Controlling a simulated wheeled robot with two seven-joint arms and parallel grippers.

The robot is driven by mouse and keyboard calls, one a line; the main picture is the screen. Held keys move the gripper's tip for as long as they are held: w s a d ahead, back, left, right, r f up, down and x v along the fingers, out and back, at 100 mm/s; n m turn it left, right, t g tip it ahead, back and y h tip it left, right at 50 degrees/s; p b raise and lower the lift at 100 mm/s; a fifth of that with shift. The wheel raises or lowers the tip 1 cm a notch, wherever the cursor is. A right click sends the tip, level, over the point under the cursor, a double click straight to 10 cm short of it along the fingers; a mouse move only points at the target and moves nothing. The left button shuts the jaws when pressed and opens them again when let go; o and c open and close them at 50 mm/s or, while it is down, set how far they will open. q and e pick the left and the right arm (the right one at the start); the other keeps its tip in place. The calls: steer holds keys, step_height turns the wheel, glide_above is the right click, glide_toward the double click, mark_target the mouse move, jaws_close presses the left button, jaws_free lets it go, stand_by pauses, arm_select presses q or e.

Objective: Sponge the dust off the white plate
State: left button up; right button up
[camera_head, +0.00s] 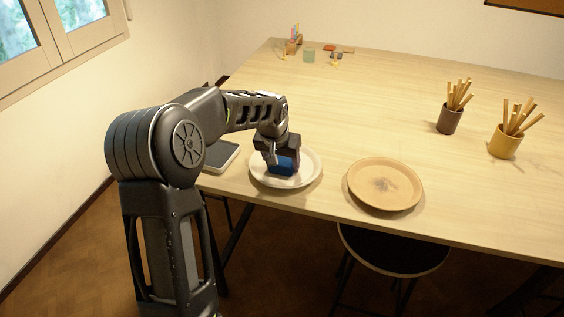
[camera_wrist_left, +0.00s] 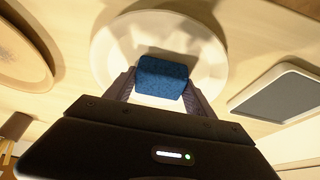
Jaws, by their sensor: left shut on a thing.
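The white plate (camera_head: 307,164) lies on the wooden table near its front edge. It also shows in the left wrist view (camera_wrist_left: 207,52), and any dust on it is too small to tell. My left gripper (camera_head: 281,166) is over the plate and shut on a blue sponge (camera_head: 286,164). In the left wrist view the sponge (camera_wrist_left: 162,77) sits between the two fingertips, over the front-middle part of the plate. I cannot tell for sure whether it touches the plate. My right gripper is not in view.
A dark cup (camera_head: 449,119) and a yellow cup (camera_head: 503,143) hold sticks. Small items stand at the far end; mid-table is clear. A stool (camera_head: 395,254) stands below.

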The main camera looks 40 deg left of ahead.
arm_select(q)
step_height(320, 180, up, 2)
steer(key=shift+s+d+r+p, duration=0.1)
steer(key=shift+r+p, duration=0.1)
steer(key=shift+p, duration=0.1)
steer(key=shift+w+r+p, duration=0.2)
steer(key=shift+r+p, duration=0.5)
steer(key=shift+r, duration=0.15)
steer(key=shift+s+r+p, duration=0.1)
steer(key=shift+r+p, duration=0.4)
steer(key=shift+r, duration=0.4)
steer(key=shift+r+p, duration=0.7)
steer(key=shift+r, duration=0.4)
